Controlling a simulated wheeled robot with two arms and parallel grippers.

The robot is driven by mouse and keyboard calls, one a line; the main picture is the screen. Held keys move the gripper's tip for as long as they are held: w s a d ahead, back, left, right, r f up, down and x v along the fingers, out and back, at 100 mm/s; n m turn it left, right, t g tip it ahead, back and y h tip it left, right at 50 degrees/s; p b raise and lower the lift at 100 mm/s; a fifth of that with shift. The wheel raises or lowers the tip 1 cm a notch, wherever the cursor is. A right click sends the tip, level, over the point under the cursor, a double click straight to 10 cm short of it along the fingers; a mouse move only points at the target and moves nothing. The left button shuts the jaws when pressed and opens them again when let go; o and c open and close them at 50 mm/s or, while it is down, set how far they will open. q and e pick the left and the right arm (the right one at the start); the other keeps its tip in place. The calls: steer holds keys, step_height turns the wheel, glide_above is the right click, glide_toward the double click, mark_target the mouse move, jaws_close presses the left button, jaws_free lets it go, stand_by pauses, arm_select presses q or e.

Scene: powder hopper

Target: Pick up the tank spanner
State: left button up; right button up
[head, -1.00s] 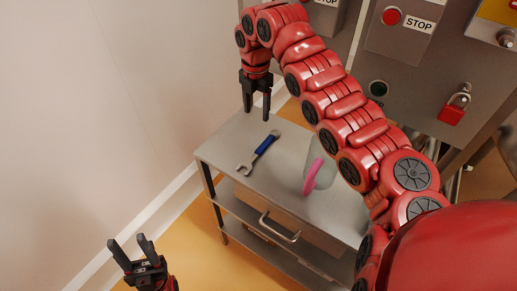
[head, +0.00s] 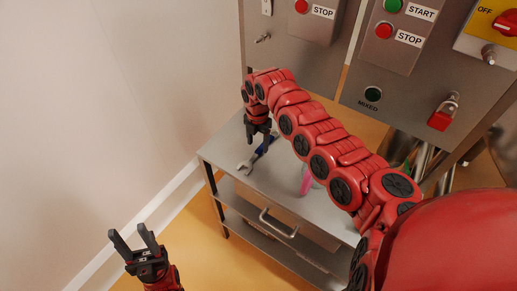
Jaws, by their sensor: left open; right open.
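The tank spanner (head: 246,165) lies on the steel trolley top (head: 285,186), its silver open jaw toward the front left and its blue handle toward the back right. My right gripper (head: 258,143) is open and points down at the handle, and its fingers hide part of it. I cannot tell whether the fingers touch the handle or stand just above it. My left gripper (head: 133,240) is open and empty, off to the left of the trolley and pointing up.
A pink item (head: 306,183) stands on the trolley, partly hidden by my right arm. Steel control panels with STOP buttons (head: 384,31) and a red padlock (head: 440,120) stand behind. A pale wall (head: 80,120) is at left.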

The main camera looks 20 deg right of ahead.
mark_target(258, 150)
steer(key=shift+s+d+f+p, duration=0.15)
steer(key=shift+f+p, duration=0.15)
steer(key=shift+f, duration=1.25)
jaws_close()
steer(key=shift+r, duration=0.1)
